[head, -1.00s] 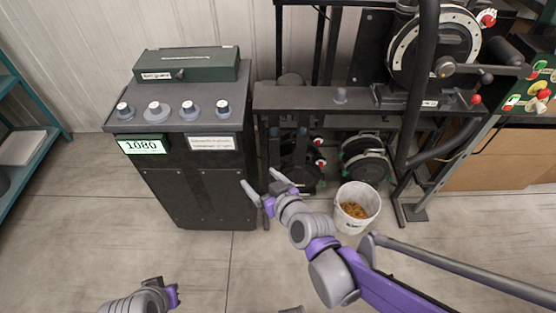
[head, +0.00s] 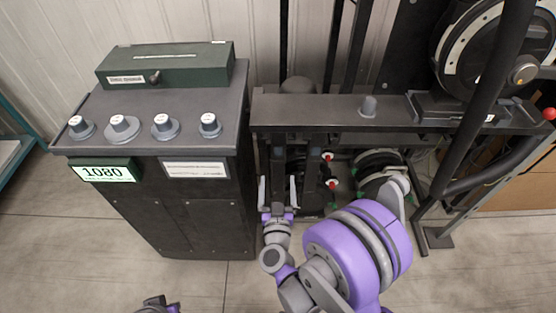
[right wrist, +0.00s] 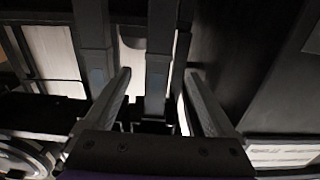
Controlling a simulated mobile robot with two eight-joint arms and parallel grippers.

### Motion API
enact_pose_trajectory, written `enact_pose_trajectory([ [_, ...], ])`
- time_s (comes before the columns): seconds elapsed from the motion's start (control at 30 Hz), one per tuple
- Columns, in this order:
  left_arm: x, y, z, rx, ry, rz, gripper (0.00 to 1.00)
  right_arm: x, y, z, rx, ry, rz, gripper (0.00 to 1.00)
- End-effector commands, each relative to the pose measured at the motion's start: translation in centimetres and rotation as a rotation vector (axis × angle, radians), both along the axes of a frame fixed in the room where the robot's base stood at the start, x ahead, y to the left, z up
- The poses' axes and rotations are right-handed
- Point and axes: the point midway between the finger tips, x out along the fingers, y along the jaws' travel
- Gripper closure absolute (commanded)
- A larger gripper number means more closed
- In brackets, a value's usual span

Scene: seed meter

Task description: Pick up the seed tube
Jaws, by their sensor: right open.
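A dark upright tube (head: 278,158), which looks like the seed tube, hangs below the front rail of the black stand. A similar dark tube (head: 316,150) is to its right. My right gripper (head: 278,184) is open and empty in front of the stand, its fingers pointing up in the head view. Contact cannot be told. My left gripper (head: 158,303) shows only partly at the bottom edge.
A black cabinet (head: 180,205) with several grey knobs, a "1080" display (head: 104,172) and a green box (head: 165,64) stands close left of my right gripper. The stand's rail (head: 335,108) is above it. A black wheel (head: 378,172) is to the right. Floor in front is clear.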

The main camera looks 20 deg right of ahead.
Motion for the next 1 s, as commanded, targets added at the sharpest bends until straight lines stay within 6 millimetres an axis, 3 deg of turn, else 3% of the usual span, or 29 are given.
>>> enact_pose_trajectory([
  [0.3, 0.0, 0.0, -0.2, 0.000, 0.001, 0.000, 1.00, 4.4, -1.3, -0.1, 0.000, 0.000, -0.002, 0.10],
  [0.53, 0.0, 0.0, -0.5, 0.000, 0.001, 0.000, 1.00, 6.1, -1.9, -0.2, 0.000, 0.000, -0.002, 0.10],
  [0.8, 0.1, 0.0, -1.1, 0.000, 0.002, 0.000, 1.00, 9.7, -3.0, -0.3, 0.000, -0.001, -0.001, 0.10],
  [1.0, 0.2, 0.0, -1.1, 0.000, 0.002, 0.000, 1.00, 10.2, -3.2, -0.2, 0.000, 0.000, 0.000, 0.10],
])
